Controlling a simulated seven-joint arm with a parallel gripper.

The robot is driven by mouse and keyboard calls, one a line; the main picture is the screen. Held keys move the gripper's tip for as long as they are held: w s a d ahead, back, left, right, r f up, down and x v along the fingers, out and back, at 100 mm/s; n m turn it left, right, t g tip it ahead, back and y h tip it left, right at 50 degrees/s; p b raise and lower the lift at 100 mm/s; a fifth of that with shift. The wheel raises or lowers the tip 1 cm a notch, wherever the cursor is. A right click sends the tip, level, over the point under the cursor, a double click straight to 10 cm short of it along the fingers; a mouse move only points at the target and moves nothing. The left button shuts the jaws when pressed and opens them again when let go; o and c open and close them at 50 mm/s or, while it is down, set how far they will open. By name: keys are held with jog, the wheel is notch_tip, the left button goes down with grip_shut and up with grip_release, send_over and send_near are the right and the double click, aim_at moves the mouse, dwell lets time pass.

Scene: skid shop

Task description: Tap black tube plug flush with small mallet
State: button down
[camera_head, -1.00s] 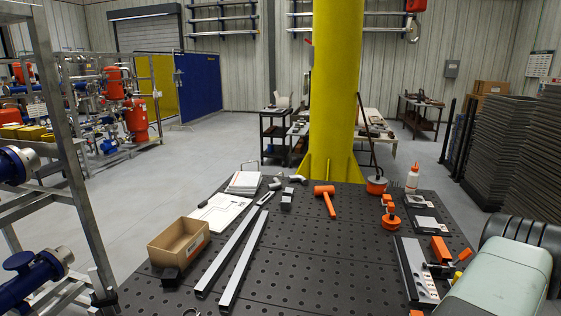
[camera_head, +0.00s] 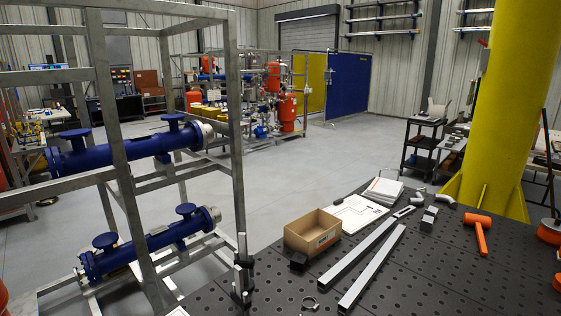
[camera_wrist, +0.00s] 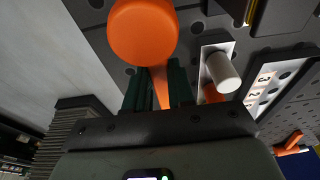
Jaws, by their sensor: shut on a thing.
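In the wrist view my gripper (camera_wrist: 157,82) is shut on the handle of an orange mallet (camera_wrist: 143,32). Its round head shows large just beyond the fingertips. In the head view two grey square tubes (camera_head: 360,248) (camera_head: 373,268) lie side by side on the black perforated table (camera_head: 430,278). A small black block (camera_head: 298,261) sits against the cardboard box; I cannot tell whether it is the tube plug. No plug can be made out at the tube ends. My gripper is outside the head view.
Another orange mallet (camera_head: 478,228) lies on the table, right of the tubes. An open cardboard box (camera_head: 312,238) and papers (camera_head: 357,213) lie to their left. A yellow column (camera_head: 505,110) stands behind. A metal frame with blue vessels (camera_head: 140,146) is at left. A white cylinder (camera_wrist: 222,72) is near my fingers.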

jog(key=shift+r, duration=3.05)
jog(key=w+a+r, duration=0.5)
jog(key=a+r, duration=0.1)
jog(key=shift+w+r, duration=0.15)
jog(key=shift+r, duration=0.05)
jog(key=shift+f, duration=0.45)
jog(key=shift+f, duration=1.7)
jog(key=shift+r, duration=0.1)
jog(key=shift+r, duration=1.45)
